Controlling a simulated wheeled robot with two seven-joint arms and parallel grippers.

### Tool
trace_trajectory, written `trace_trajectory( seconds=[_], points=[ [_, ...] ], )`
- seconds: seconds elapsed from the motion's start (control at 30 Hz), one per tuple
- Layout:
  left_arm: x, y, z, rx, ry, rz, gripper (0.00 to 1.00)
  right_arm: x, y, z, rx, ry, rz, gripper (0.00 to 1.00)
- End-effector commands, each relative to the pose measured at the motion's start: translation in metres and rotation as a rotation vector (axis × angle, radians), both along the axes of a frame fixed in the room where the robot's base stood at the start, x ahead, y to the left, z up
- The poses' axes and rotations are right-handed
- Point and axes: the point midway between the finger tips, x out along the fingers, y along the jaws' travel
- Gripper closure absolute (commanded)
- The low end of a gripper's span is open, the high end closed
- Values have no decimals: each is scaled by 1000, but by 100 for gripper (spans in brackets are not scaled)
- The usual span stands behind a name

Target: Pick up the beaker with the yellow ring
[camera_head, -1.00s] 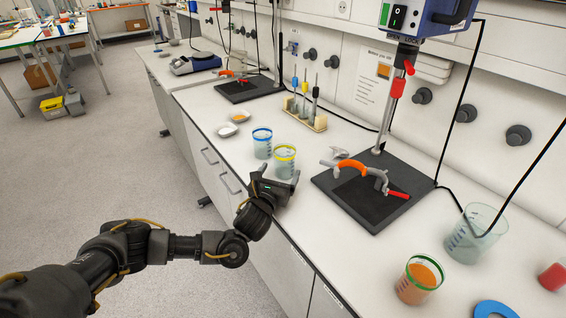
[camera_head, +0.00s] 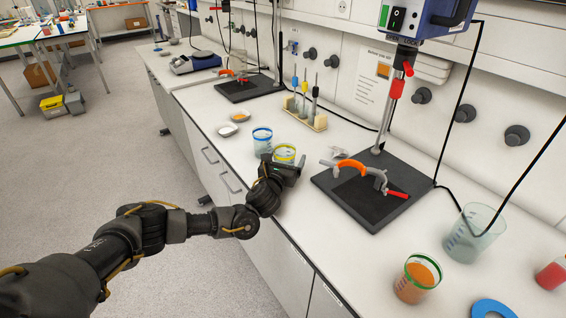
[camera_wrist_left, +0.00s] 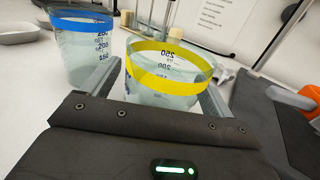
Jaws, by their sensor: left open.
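The beaker with the yellow ring (camera_head: 285,153) stands upright on the bench, partly hidden behind my left gripper (camera_head: 288,165). In the left wrist view the yellow-ringed beaker (camera_wrist_left: 165,75) is between the two open fingers (camera_wrist_left: 160,88), one on each side of it. I cannot tell whether either finger touches the glass. A beaker with a blue ring (camera_head: 262,142) stands close on its left; it also shows in the left wrist view (camera_wrist_left: 82,48), just outside the left finger. My right gripper is not in view.
A black stand base (camera_head: 345,205) with an orange and grey clamp (camera_head: 352,168) lies right of my gripper. A rack (camera_head: 306,118) stands behind the beakers. A green-ringed orange beaker (camera_head: 417,279) and a large clear beaker (camera_head: 474,235) stand at right.

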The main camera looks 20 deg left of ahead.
Motion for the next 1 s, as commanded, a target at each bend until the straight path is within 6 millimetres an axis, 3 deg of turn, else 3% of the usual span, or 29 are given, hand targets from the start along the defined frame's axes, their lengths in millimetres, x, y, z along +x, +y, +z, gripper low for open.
trace_trajectory(
  seconds=[0.07,0.43,1.0],
  points=[
    [0,0,0,0,0,0,21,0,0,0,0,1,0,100],
    [0,0,0,0,0,1,70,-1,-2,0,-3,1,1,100],
    [0,1,9,-3,-3,1,71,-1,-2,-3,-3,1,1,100]
  ],
)
